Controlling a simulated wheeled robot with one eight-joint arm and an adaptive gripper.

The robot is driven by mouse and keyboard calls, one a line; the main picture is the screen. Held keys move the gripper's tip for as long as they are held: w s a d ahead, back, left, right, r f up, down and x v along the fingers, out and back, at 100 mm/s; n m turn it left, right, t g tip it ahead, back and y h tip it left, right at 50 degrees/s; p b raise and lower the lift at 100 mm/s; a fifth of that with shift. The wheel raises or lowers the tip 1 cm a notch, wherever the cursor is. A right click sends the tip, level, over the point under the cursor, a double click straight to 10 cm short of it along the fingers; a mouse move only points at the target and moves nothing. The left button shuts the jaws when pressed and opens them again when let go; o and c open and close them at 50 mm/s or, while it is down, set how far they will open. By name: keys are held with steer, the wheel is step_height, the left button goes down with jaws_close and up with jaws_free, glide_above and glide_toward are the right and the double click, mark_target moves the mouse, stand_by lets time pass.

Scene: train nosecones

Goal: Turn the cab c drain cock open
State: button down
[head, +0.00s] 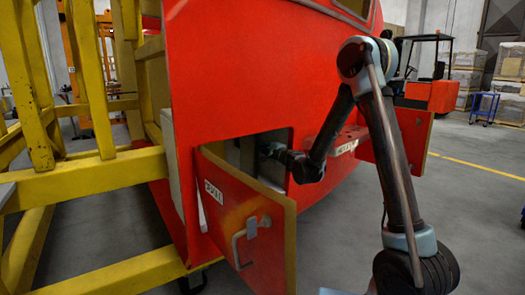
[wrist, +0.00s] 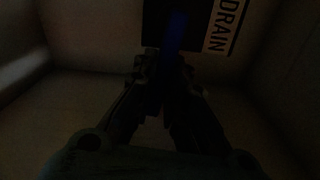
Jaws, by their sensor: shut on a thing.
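In the dark wrist view, my gripper (wrist: 163,70) points into a boxed recess. Its two fingers are closed around a dim blue bar, which looks like the drain cock handle (wrist: 177,32). The handle runs nearly upright in the picture, in front of a dark plate. A white label reading DRAIN (wrist: 226,24) is beside it on the right. The valve body is too dark to make out. In the head view, my arm reaches into the open compartment (head: 247,148) of the red nosecone (head: 262,65); the fingers and the cock are hidden there.
An open red hatch door (head: 245,215) with a metal handle hangs in front of the compartment, low and left of my arm. Yellow framework (head: 85,180) stands on the left. Another open red panel (head: 412,140) is on the right.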

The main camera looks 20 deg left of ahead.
steer(key=shift+s+r+n, duration=0.1)
steer(key=shift+r+n, duration=0.2)
steer(key=shift+n, duration=0.5)
steer(key=c, duration=1.6)
jaws_free()
steer(key=v, duration=1.2)
